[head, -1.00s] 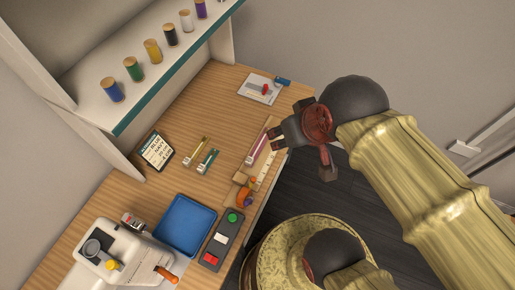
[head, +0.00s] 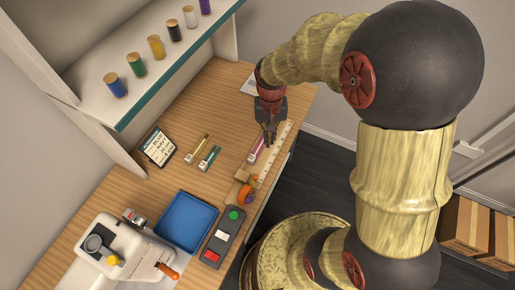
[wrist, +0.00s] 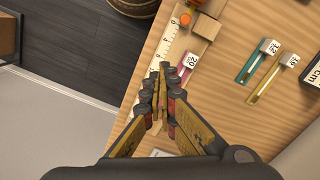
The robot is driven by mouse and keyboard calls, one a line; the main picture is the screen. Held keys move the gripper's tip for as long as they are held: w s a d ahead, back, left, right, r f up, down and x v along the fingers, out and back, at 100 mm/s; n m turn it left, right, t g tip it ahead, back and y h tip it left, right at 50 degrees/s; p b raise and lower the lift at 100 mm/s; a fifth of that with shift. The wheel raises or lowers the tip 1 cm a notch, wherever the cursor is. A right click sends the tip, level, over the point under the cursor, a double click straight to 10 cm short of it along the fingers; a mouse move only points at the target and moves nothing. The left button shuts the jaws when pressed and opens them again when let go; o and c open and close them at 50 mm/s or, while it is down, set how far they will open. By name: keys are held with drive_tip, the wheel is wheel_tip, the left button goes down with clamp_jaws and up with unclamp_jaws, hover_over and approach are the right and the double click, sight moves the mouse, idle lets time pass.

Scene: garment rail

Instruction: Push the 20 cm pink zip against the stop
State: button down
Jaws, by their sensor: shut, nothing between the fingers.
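The pink zip (head: 258,148) lies on the table beside a pale ruler (head: 279,143). In the wrist view its white "20" label (wrist: 190,61) shows near the wooden stop block (wrist: 206,26), with a small strip of table seemingly between them. The stop (head: 243,173) also shows in the head view. My gripper (head: 270,141) is shut and empty, pointing down over the far part of the zip.
A yellow-green zip (head: 200,147) and a teal zip (head: 210,157) lie to the left. An orange thing (head: 246,193) sits by the stop. A blue tray (head: 186,222), a button box (head: 223,238) and a white machine (head: 118,250) stand nearer. The table edge is close on the right.

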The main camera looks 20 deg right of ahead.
sight(253, 157)
drive_tip(key=w+f+m, duration=0.5)
drive_tip(key=w, duration=0.3)
drive_tip(key=shift+t, duration=0.4)
wheel_tip(253, 157, down, 10)
drive_tip(key=b, duration=0.3)
drive_tip(key=shift+r, duration=0.1)
drive_tip(key=shift+s+a+r+b, duration=0.2)
drive_tip(key=shift+s+a+b, duration=0.35)
drive_tip(key=shift+s+a, duration=0.75)
drive_tip(key=shift+s, duration=0.15)
drive_tip(key=s+a+p, duration=0.2)
drive_tip(key=s+a, duration=0.1)
drive_tip(key=shift+r, duration=0.1)
drive_tip(key=shift+w, duration=0.1)
